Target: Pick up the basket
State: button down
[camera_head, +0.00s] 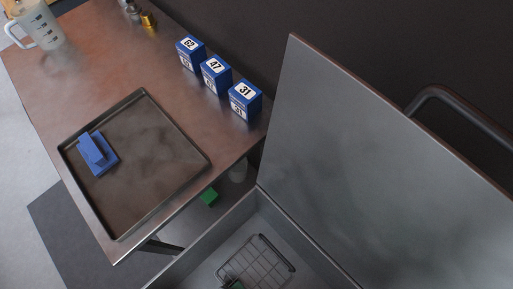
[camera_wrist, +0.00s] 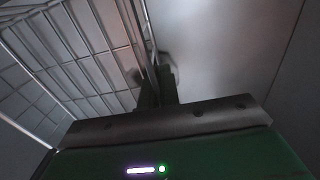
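The basket (camera_head: 256,262) is a dark wire basket inside an open grey metal box, at the bottom of the head view. Its wire grid and upper rim fill the left of the wrist view (camera_wrist: 85,50). My gripper (camera_wrist: 155,82) is at the basket's side, with its two dark fingers close together and the basket's wire rim running between them. It appears shut on that rim. In the head view, only a small green part of my gripper shows at the bottom edge, and the fingertips are hard to make out there.
The metal box (camera_head: 215,236) has its large lid (camera_head: 375,150) raised on the right. A brown table (camera_head: 130,50) holds a tray (camera_head: 150,165) with a blue object (camera_head: 97,153), several blue numbered boxes (camera_head: 216,75) and a jug (camera_head: 40,25). The box walls stand close around the basket.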

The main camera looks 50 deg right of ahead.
jog(key=shift+r, duration=0.15)
notch_tip(320, 180, up, 4)
jog(key=shift+f+p, duration=0.1)
jog(key=shift+p, duration=1.15)
jog(key=s+p, duration=0.1)
jog(key=s, duration=0.4)
jog(key=s+p, duration=0.1)
jog(key=s, duration=0.4)
jog(key=s+d+r+p, duration=0.1)
jog(key=s, duration=0.5)
